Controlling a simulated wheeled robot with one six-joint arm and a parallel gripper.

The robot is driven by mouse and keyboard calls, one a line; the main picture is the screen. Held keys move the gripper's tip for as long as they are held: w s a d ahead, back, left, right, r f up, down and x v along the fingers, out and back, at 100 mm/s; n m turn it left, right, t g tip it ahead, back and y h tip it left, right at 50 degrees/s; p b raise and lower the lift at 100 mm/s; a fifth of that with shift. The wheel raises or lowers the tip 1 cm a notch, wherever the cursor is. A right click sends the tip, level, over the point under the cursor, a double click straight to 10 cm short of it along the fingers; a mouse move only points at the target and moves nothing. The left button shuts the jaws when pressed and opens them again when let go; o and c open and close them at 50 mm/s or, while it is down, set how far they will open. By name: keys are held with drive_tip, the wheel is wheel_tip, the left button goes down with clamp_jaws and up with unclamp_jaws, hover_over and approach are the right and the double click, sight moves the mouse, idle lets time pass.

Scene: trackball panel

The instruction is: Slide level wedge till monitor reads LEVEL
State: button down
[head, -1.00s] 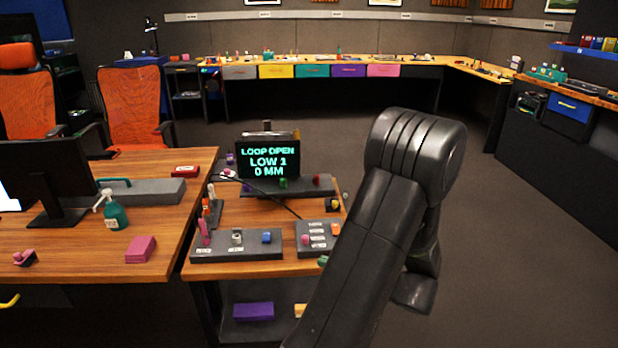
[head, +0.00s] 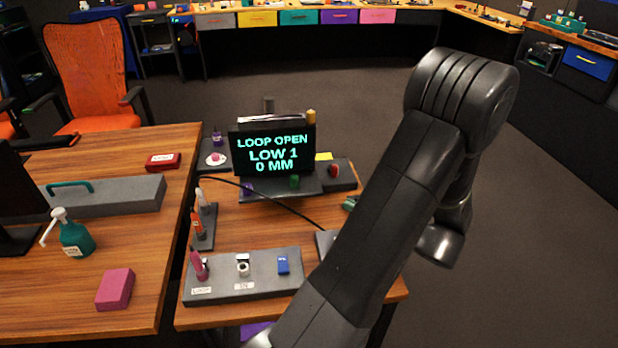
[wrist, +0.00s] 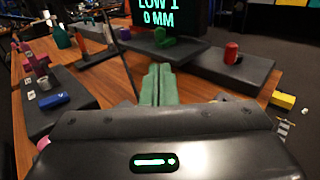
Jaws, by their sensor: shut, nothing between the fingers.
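The monitor (head: 273,146) stands on the small wooden table and reads "LOOP OPEN LOW 1 0 MM"; its lower part shows in the wrist view (wrist: 160,14). On the dark bases before it are a green piece (head: 294,182), a purple piece (head: 248,188) and a red piece (head: 334,171). I cannot tell which piece is the level wedge. My gripper (wrist: 158,84) has pale green fingers, shut and empty, pointing toward the monitor above the table. In the head view my arm mostly hides it; only green fingertips (head: 350,203) show.
A grey panel (head: 243,285) at the table's front holds pink, silver and blue controls. A rack of bottles (head: 203,226) stands at the left edge. A black cable (head: 262,197) crosses the table. A larger desk (head: 60,300) adjoins on the left. Bare wood lies mid-table.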

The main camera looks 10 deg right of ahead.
sight(296, 181)
drive_tip(key=x, duration=1.4)
drive_tip(key=shift+w+a, duration=0.3)
drive_tip(key=shift+a, duration=0.2)
drive_tip(key=shift+s, duration=0.1)
